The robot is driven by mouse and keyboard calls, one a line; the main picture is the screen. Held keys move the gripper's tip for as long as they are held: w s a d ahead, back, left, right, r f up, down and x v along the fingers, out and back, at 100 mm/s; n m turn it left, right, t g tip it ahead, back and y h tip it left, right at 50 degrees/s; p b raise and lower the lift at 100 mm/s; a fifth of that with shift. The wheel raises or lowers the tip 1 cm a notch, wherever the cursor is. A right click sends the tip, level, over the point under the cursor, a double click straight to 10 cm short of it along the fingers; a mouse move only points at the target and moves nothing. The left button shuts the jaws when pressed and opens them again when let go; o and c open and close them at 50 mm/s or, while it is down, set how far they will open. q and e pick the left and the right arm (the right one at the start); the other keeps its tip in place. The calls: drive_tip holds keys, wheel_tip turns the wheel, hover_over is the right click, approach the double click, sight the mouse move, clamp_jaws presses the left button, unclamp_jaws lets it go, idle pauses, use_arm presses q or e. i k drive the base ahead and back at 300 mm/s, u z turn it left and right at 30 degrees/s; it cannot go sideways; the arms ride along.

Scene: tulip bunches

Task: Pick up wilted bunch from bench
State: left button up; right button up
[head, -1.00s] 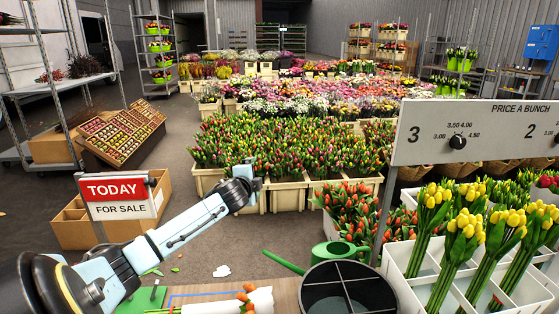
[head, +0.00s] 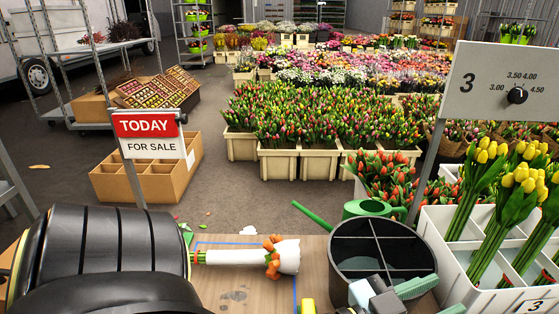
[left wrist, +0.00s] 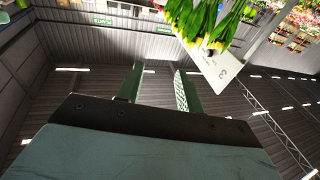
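The wilted bunch (head: 235,257), in a white wrap with drooping orange tulip heads, lies flat on the wooden bench (head: 232,292). Its heads point right and its stems reach left towards my black arm link, which covers part of the bench. My left gripper (head: 434,298) is at the bottom edge of the head view, right of the bunch and in front of the dark bucket, apart from the bunch. In the left wrist view its two green fingers (left wrist: 158,88) are spread with nothing between them. My right gripper is not in view.
A dark divided bucket (head: 346,246) and a green watering can (head: 372,209) stand right of the bunch. A white crate of yellow tulips (head: 462,262) is at the right, under a price board (head: 497,85). A "TODAY FOR SALE" sign (head: 150,136) stands behind the bench's left side.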

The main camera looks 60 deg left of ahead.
sight(284, 257)
drive_tip(key=z, duration=0.3)
drive_tip(key=i, duration=0.4)
drive_tip(key=u, duration=3.2)
drive_tip(key=k, duration=0.6)
drive_tip(key=u, duration=0.9)
drive_tip(key=i, duration=0.9)
drive_tip(key=z, duration=0.8)
drive_tip(key=i, duration=0.5)
drive_tip(key=z, duration=0.5)
